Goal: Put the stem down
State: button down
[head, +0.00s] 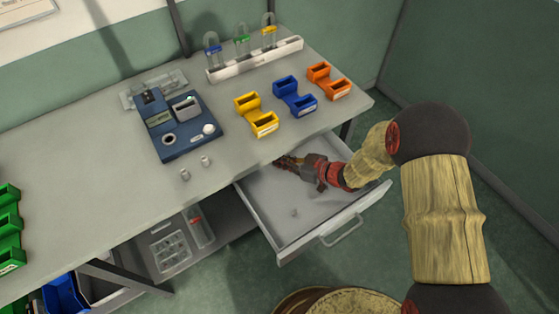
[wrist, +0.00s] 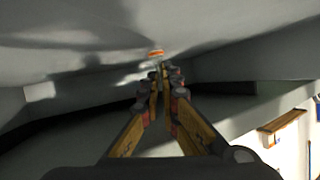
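My gripper (head: 282,161) reaches low into the open drawer (head: 258,207), near its back edge under the tabletop. In the wrist view the fingers (wrist: 160,84) run close together toward their tips. A small orange and whitish thing (wrist: 156,53) shows just beyond the tips. I cannot tell whether it is the stem or whether the fingers hold it. A tiny pale piece (head: 294,212) lies on the drawer floor, apart from my gripper; it is too small to identify.
On the table (head: 90,190) stand a blue device (head: 178,130), a white rack (head: 255,60) with glass ampoules, and yellow (head: 257,115), blue (head: 294,96) and orange (head: 327,82) holders. Two small metal pieces (head: 195,168) stand near the front edge. The front of the drawer is mostly clear.

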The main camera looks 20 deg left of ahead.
jog(key=c, duration=2)
grip_release()
jog(key=shift+c, duration=0.2)
jog(key=shift+d+r, duration=0.25)
jog(key=p+v, duration=0.2)
jog(key=v, duration=0.4)
jog(key=shift+r, duration=0.1)
jog(key=shift+s+d+p, duration=0.2)
jog(key=shift+d+p, duration=0.15)
jog(key=shift+d, duration=0.05)
